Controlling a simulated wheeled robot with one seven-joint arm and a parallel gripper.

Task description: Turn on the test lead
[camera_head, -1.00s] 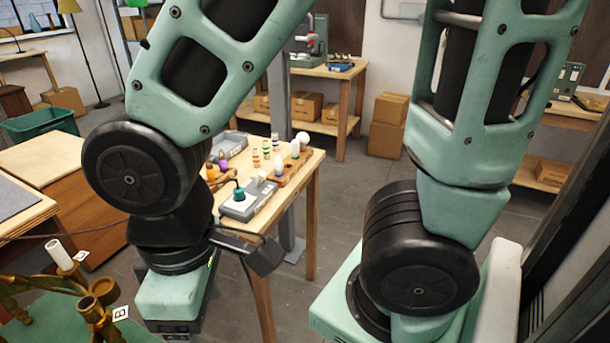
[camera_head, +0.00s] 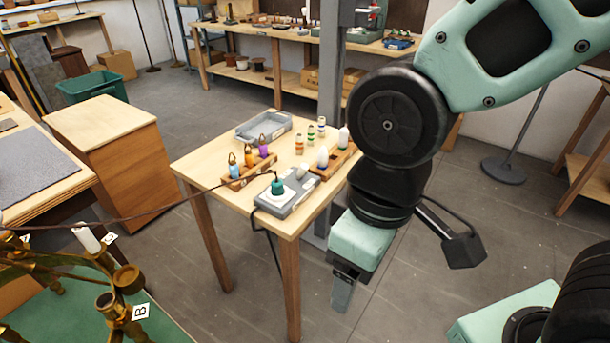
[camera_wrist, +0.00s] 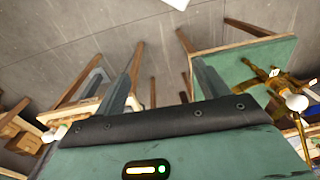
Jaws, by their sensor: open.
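The test lead appears to be the grey box (camera_head: 291,203) on the small wooden table in the head view. A teal plug-like piece (camera_head: 278,187) stands on it. A brown cord runs left from that piece toward the brass lamp (camera_head: 112,300), and a black cable hangs off the table's front edge. Whether the box is on or off cannot be told. My gripper (camera_head: 343,292) is to the right of the box, beside the table's right edge and apart from it. In the wrist view its two fingers (camera_wrist: 165,65) are spread with nothing between them.
The small table (camera_head: 215,165) also holds a grey tray (camera_head: 263,126), a rack of coloured pieces (camera_head: 249,166), and a wooden block with white bulbs (camera_head: 335,160). The brass lamp stands on a green surface at lower left.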

